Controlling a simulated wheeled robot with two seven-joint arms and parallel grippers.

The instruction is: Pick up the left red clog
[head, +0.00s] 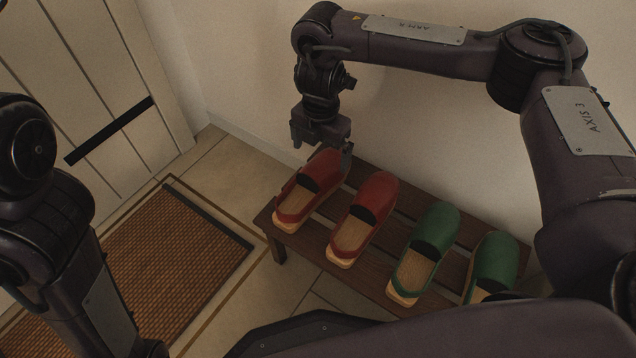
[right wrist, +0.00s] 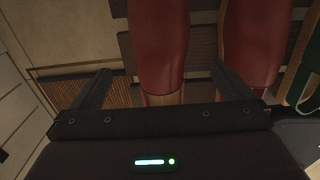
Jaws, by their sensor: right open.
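The left red clog (head: 312,186) stands at the left end of a slatted wooden bench, with its toe toward the wall. A second red clog (head: 363,216) stands just to its right. My right gripper (head: 322,158) is open above the toe of the left red clog and hides part of it. In the right wrist view the left red clog (right wrist: 158,45) lies between the two open fingers (right wrist: 155,88), and the second red clog (right wrist: 258,40) is beyond the right finger. I cannot tell whether the fingers touch the clog. My left arm shows at the left, but its gripper does not.
The bench (head: 305,238) also holds two green clogs, one (head: 425,247) in the middle right and one (head: 492,262) at the right. A wall stands close behind the bench. A brown doormat (head: 170,265) lies on the tiled floor before a white door (head: 85,95).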

